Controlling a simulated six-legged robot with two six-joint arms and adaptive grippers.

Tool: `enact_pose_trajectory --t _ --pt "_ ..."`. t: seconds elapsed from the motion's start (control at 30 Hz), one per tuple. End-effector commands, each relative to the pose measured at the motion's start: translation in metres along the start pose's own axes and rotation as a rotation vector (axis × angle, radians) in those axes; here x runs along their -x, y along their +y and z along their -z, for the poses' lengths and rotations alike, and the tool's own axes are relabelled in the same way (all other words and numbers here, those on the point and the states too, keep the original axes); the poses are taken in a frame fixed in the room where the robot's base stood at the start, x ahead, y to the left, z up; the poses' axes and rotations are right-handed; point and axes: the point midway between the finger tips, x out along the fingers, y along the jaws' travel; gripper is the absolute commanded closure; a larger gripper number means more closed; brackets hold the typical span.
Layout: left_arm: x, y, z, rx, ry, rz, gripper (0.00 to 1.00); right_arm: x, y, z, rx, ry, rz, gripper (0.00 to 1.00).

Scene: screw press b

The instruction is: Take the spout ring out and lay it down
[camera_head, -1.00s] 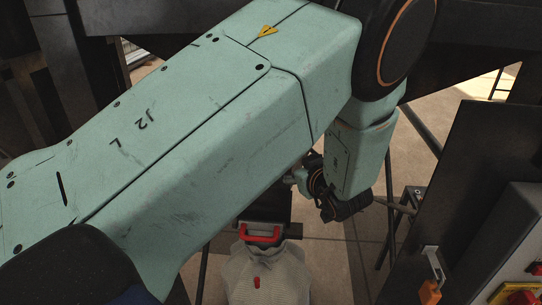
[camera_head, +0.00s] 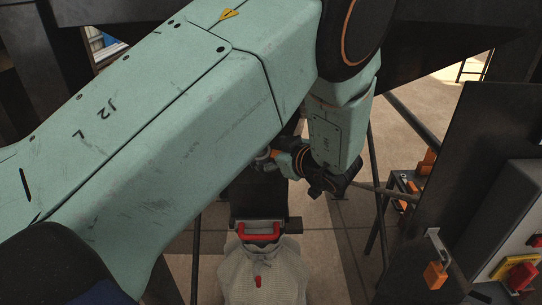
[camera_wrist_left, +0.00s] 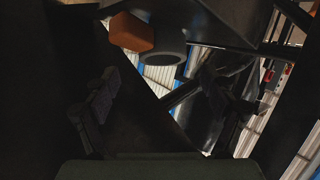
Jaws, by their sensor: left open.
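In the left wrist view a dark grey ring (camera_wrist_left: 163,46), likely the spout ring, sits at the upper middle, beside an orange-brown block (camera_wrist_left: 131,33). The ring appears to be around the end of a dark part above it; the join is too dark to tell. My left gripper (camera_wrist_left: 158,78) is open, its two dark fingers apart below the ring, with nothing between them. In the head view my left wrist (camera_head: 325,175) is near the middle, and my own arm hides most of the work area. My right gripper is not in view.
A pale bag (camera_head: 262,275) with a red handle (camera_head: 258,236) above it is below my wrist. A dark panel and a grey control box (camera_head: 515,230) stand at the right, with an orange padlock (camera_head: 435,275). Thin dark legs and struts stand around my wrist.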

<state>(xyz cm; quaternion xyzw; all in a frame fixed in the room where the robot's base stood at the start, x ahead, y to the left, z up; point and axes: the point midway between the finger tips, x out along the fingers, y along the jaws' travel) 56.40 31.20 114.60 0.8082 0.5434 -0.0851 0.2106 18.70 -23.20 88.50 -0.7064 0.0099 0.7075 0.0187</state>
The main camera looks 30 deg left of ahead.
Motion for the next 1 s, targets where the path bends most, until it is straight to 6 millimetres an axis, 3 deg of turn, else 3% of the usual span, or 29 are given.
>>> enact_pose_trajectory --t 0.1,0.5,1.0 --pt "-0.015 -0.002 -0.005 0.003 -0.001 0.002 0.16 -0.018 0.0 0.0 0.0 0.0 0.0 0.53" --pt "-0.056 -0.001 -0.004 0.001 -0.002 -0.001 0.16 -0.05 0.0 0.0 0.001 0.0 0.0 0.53" --pt "-0.065 -0.001 0.0 -0.002 -0.001 -0.003 0.17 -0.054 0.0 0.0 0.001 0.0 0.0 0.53"
